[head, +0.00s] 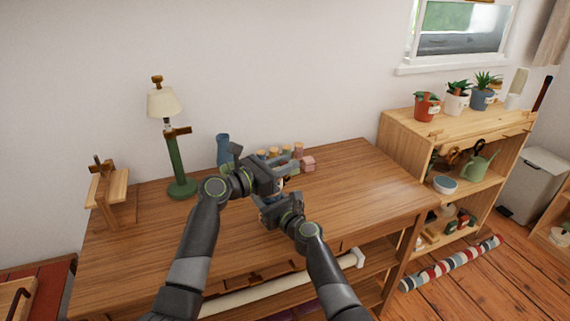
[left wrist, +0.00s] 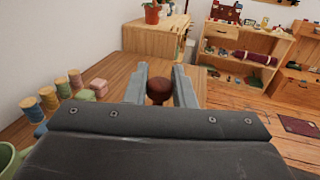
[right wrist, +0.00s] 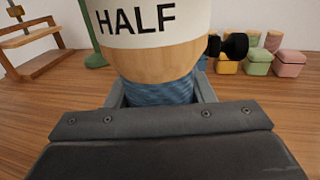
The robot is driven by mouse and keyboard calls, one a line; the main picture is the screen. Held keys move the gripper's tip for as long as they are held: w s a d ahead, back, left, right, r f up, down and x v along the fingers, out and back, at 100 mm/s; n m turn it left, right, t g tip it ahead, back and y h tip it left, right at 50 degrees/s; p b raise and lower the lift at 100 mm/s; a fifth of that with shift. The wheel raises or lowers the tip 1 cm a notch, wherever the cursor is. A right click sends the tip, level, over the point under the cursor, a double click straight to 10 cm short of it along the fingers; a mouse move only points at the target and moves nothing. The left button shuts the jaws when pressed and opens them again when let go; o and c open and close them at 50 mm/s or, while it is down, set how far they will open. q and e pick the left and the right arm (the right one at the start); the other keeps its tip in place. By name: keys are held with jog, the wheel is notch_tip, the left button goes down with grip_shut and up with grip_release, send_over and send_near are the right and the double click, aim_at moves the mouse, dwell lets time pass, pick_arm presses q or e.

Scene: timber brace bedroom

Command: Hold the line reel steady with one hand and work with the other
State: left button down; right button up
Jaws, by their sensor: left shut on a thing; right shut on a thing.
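The line reel (right wrist: 160,60) fills the top of the right wrist view. It has a white band lettered "HALF", a wooden part below it and blue line wound at the bottom. My right gripper (right wrist: 160,98) is shut on its blue-wound part. My left gripper (left wrist: 158,88) is shut on a round red-brown knob (left wrist: 159,90). In the head view my left gripper (head: 290,163) is just above and beyond my right gripper (head: 280,197), over the table. The arms hide most of the reel there. A black knob (right wrist: 235,45) shows beside the reel.
The wooden table (head: 360,190) is clear to the right. Several spools and small boxes (head: 307,164) stand behind the grippers, with a blue vase (head: 223,150) beside them. A green lamp (head: 177,165) and a wooden stand (head: 107,190) are at left. A shelf (head: 400,135) stands right.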

pick_arm(q)
jog(key=shift+w+d+n+t+y, duration=0.1)
jog(key=shift+w+n+t+y, duration=0.05)
jog(key=shift+n+t+y, duration=0.55)
jog(key=shift+w+n+t+y, duration=0.4)
jog(key=shift+n+t+y, duration=0.45)
jog(key=shift+t, duration=0.25)
jog(key=c, duration=1.3)
grip_release()
jog(key=shift+o, duration=0.2)
jog(key=v, duration=1.2)
jog(key=shift+d, duration=0.1)
